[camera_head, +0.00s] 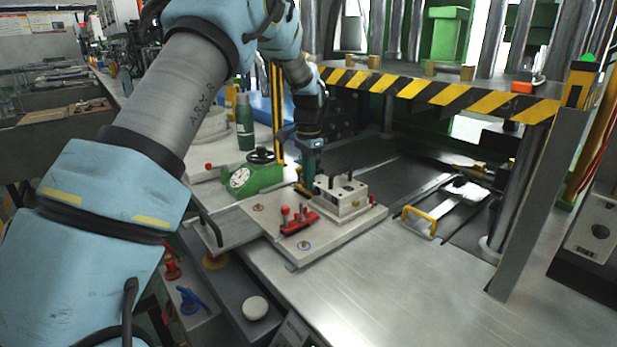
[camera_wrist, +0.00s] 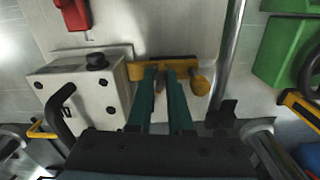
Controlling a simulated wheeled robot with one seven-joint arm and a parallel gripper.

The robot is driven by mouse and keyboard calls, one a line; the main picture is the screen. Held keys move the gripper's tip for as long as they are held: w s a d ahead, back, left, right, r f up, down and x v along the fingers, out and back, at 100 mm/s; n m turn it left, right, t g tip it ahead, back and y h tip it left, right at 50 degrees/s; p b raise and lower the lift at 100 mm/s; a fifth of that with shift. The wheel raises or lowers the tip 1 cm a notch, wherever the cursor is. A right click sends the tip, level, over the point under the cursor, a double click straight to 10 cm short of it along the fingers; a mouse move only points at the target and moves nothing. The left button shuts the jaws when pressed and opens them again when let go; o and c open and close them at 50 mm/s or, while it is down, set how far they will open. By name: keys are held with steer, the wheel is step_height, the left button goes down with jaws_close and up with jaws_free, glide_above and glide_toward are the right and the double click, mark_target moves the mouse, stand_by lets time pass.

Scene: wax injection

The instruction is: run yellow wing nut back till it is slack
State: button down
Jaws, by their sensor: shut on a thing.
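The yellow wing nut (camera_wrist: 201,86) sits beside the pale mould block (camera_wrist: 92,95) in the wrist view, with a broad wing reaching to the left and a rounded end at the right. My gripper (camera_wrist: 166,72) has its two green fingers on the middle of it, one each side, shut on it. A small gap shows between the fingers. In the head view my gripper (camera_head: 307,180) points down at the left side of the mould block (camera_head: 341,198). There the nut (camera_head: 302,190) is small and partly hidden by the fingers.
A red clamp (camera_head: 299,221) stands in front of the block on the pale plate (camera_head: 318,251). A green dial gauge unit (camera_head: 258,180) and a green bottle (camera_head: 245,122) stand to the left. A striped press beam (camera_head: 430,91) crosses behind. The steel table at front right is clear.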

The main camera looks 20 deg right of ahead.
steer(key=n, duration=0.3)
steer(key=shift+n, duration=0.4)
steer(key=n+p, duration=0.1)
steer(key=n, duration=0.2)
steer(key=shift+n, duration=0.3)
steer(key=n, duration=0.3)
steer(key=shift+r+n, duration=0.1)
steer(key=shift+n, duration=0.3)
steer(key=n+p, duration=0.1)
steer(key=n, duration=0.3)
steer(key=n+p, duration=0.1)
steer(key=n, duration=0.6)
steer(key=shift+n+p, duration=0.3)
steer(key=shift+p, duration=0.1)
steer(key=n+p, duration=0.1)
steer(key=n, duration=0.2)
steer(key=shift+n, duration=0.3)
steer(key=shift+n+p, duration=0.35)
steer(key=shift+n, duration=1.25)
steer(key=shift+f+n, duration=0.2)
steer(key=shift+n, duration=0.1)
